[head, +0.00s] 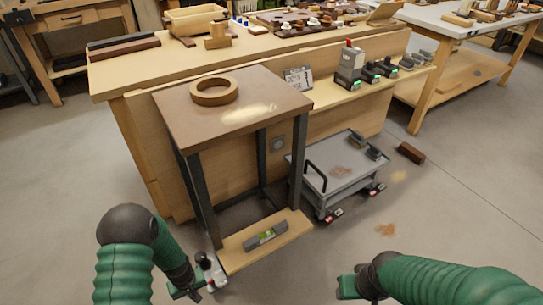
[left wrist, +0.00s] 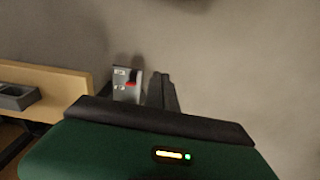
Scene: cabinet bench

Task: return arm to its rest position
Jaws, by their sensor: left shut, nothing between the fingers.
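My left gripper (head: 190,286) is low at the bottom left in the head view, beside the front left corner of the stand's lower shelf (head: 285,239). It is shut and holds nothing.
A stand (head: 180,118) with a wooden ring (head: 214,92) on top is ahead. A level (head: 266,235) lies on its lower shelf. A grey cart (head: 340,175) and a brown block (head: 411,153) are to the right. Floor between my arms is clear.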

